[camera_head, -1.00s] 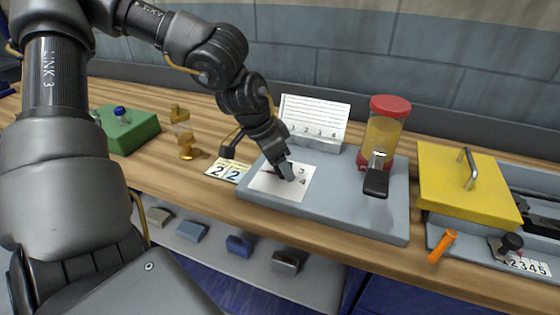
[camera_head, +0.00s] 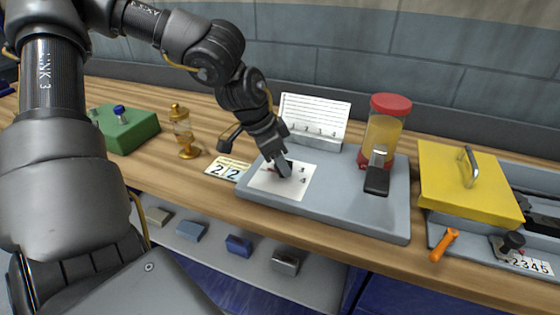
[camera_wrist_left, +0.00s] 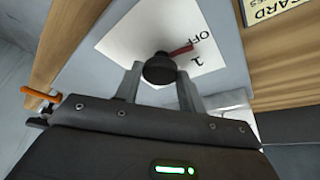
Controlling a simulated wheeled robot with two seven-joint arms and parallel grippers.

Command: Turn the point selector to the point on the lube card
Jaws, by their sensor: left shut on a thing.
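The point selector is a dark round knob (camera_wrist_left: 159,68) on a white dial plate (camera_head: 302,184), which is fixed to a grey base. In the left wrist view its red pointer (camera_wrist_left: 181,50) lies near the OFF mark, on the side towards the 1. My left gripper (camera_head: 284,171) is shut on the knob from above, with a finger on each side, and hides most of it in the head view. The lube card (camera_head: 228,169) lies left of the base and shows two 2s; part of it also shows in the left wrist view (camera_wrist_left: 272,8).
A red-capped jar (camera_head: 383,130) with a dark-handled lever (camera_head: 377,180) and a white numbered card (camera_head: 314,116) stand on the grey base (camera_head: 355,215). A brass oiler (camera_head: 184,135), green block (camera_head: 128,133), yellow cover (camera_head: 466,185) and orange handle (camera_head: 444,245) are nearby.

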